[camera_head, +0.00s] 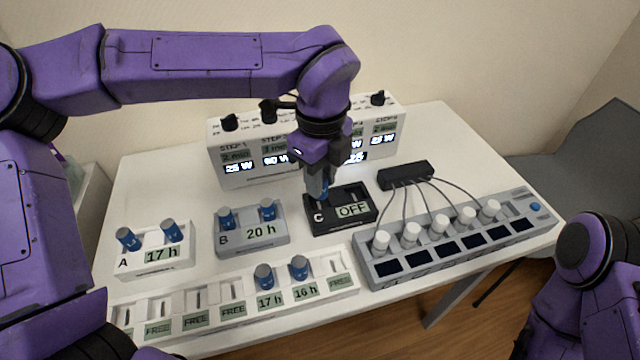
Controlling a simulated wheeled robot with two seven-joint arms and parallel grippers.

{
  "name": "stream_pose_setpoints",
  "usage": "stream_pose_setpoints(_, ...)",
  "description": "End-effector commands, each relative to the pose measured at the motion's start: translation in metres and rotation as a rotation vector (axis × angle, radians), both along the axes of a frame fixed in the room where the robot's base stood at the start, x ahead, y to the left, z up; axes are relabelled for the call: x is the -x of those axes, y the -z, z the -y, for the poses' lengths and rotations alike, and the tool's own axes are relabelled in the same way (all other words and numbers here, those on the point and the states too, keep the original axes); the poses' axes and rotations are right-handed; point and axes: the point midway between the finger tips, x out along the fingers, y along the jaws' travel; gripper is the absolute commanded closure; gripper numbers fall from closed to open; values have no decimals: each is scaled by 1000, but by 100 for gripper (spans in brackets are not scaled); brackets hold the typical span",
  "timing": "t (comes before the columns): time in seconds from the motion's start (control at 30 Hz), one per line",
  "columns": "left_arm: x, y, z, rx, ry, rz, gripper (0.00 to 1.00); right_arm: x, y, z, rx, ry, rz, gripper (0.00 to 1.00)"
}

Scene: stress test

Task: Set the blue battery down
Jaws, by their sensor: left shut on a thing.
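My left gripper (317,189) comes down from above, over the black holder marked C (340,226), whose display reads OFF. It is shut on a blue battery (325,186), which shows only as a thin blue strip between the fingers. The battery is upright at the left slot of holder C. I cannot tell whether its lower end touches the slot floor. The right slot of holder C looks empty. My right arm shows at the lower right, but its gripper is out of view.
White holder A (155,262), grey holder B (252,238) and the front white rack (205,308) each hold two blue batteries; the rack has several FREE slots. A grey strip (450,245) with white cylinders is wired to a black box (405,175). A display unit (230,177) stands behind.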

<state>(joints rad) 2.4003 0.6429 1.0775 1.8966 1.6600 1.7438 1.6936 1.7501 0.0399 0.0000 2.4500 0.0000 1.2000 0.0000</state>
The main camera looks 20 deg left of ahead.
Motion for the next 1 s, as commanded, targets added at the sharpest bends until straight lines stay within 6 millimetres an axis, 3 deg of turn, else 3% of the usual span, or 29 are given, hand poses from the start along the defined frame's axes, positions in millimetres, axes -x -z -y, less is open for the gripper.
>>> stream_pose_setpoints(0.27, -21, 28, -9, 1, 0, -1, 100, 0, -3, 0, 0, 0, 0, 57)
stream_pose_setpoints(0.4, -20, 54, -9, 1, 1, -1, 100, 0, -1, 0, 0, 0, 0, 57)
stream_pose_setpoints(0.8, -20, 63, -8, 2, 1, 1, 100, 0, 3, 0, 0, 0, 0, 57)
stream_pose_setpoints(0.83, -20, 61, -8, 2, 1, 1, 65, 0, 2, 0, 0, 0, 0, 57)
stream_pose_setpoints(0.87, -20, 61, -8, 2, 1, 1, 55, 0, 1, 0, 0, 0, 0, 57)
stream_pose_setpoints(0.9, -20, 61, -8, 1, 1, 1, 49, 0, 1, 0, 0, 0, 0, 57)
stream_pose_setpoints(1.0, -20, 61, -8, 1, 1, 1, 49, 0, 1, 0, 0, 0, 0, 57)
